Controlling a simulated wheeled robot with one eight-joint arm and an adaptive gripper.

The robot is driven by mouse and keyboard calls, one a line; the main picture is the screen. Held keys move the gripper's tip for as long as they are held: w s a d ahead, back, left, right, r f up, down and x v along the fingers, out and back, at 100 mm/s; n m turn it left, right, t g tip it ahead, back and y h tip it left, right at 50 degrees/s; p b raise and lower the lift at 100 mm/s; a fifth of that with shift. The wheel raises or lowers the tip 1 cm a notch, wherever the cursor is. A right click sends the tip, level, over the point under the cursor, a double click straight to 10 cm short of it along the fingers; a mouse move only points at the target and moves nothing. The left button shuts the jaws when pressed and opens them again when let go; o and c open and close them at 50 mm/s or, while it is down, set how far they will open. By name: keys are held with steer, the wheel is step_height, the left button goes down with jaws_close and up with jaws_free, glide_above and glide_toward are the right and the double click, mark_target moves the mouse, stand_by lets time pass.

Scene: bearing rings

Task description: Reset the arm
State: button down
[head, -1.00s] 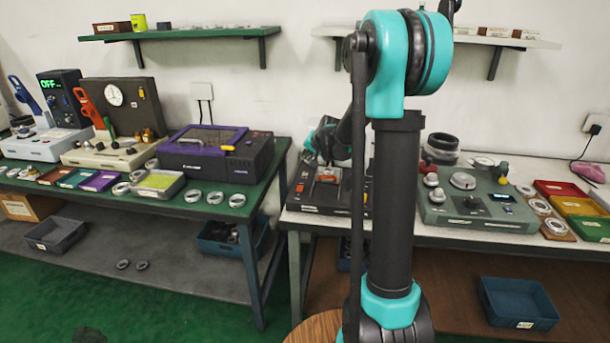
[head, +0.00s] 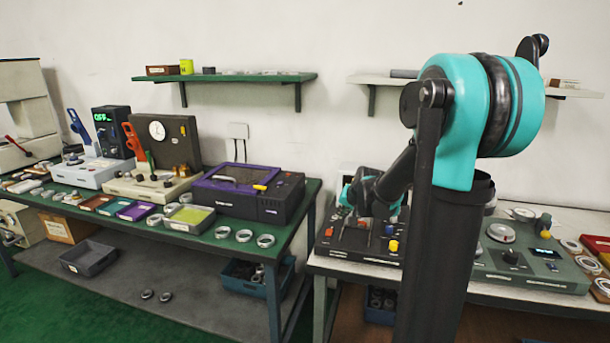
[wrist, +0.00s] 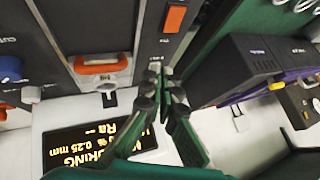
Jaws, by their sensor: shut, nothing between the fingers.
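My arm, teal and black, stands in the right half of the head view, with its elbow high. My gripper (wrist: 165,90) is shut and empty in the wrist view, its fingertips together in front of a dark machine panel (wrist: 100,30). In the head view my forearm reaches down behind the upper arm, and the gripper end is near the black control box (head: 345,240) on the right bench. The fingertips are too small and partly hidden there. I cannot tell whether they touch the box.
The left green bench (head: 300,215) holds a purple-topped machine (head: 235,180), several rings and small trays. A grey-green machine (head: 525,262) stands on the right bench. Two wall shelves hang above, the left one green (head: 230,78). Green floor lies open at the lower left.

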steer(key=shift+n+g+h, duration=0.5)
steer(key=shift+n+g, duration=0.3)
steer(key=shift+n, duration=0.1)
steer(key=s+f, duration=0.1)
steer(key=s, duration=0.4)
steer(key=s+f, duration=0.1)
steer(key=s, duration=0.4)
steer(key=s+d+f, duration=0.1)
steer(key=s, duration=0.4)
steer(key=shift+f, duration=0.3)
steer(key=s+f, duration=0.2)
steer(key=s, duration=0.3)
steer(key=s+d+f+n+g+h, duration=0.1)
steer(key=s+f, duration=0.1)
steer(key=s, duration=0.4)
steer(key=s+d+f+n, duration=0.1)
steer(key=s+f, duration=0.1)
steer(key=s, duration=0.3)
steer(key=shift+s+d+f+g, duration=0.25)
steer(key=shift+s+g, duration=0.05)
steer(key=shift+g, duration=0.1)
